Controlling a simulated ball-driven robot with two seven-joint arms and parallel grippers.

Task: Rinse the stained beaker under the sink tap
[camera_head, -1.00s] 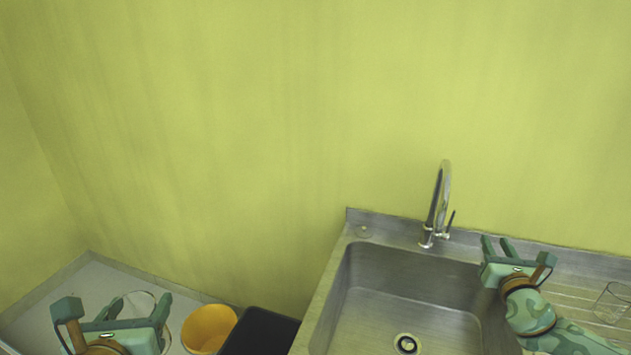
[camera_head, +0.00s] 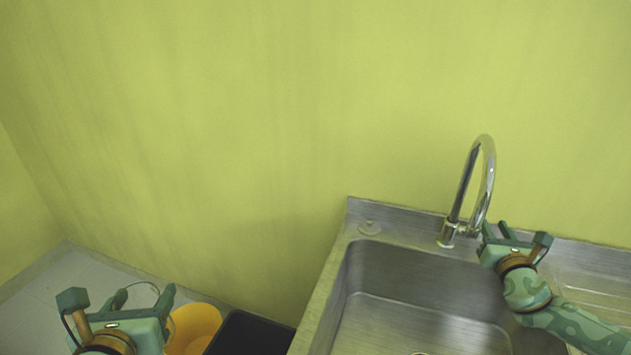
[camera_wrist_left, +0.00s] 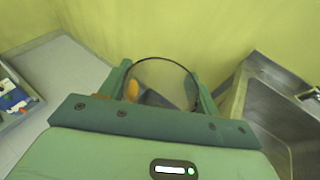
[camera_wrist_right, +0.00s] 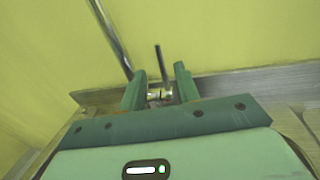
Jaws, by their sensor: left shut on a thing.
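My left gripper (camera_head: 143,297) is at the lower left, shut on a clear glass beaker (camera_head: 146,288). In the left wrist view the beaker (camera_wrist_left: 165,75) shows as a round rim between the two fingers; I cannot make out a stain. The steel sink (camera_head: 400,285) lies right of it, its basin empty where visible. The curved tap (camera_head: 488,165) stands at the sink's back edge. My right gripper (camera_head: 497,229) is open beside the tap's base. In the right wrist view the tap's thin lever (camera_wrist_right: 159,62) rises between its spread fingers; I cannot tell if they touch.
A yellow bucket (camera_head: 195,325) and a black bin (camera_head: 250,335) stand between the left gripper and the sink. A ribbed drainboard (camera_head: 590,285) lies right of the basin. The wall rises close behind.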

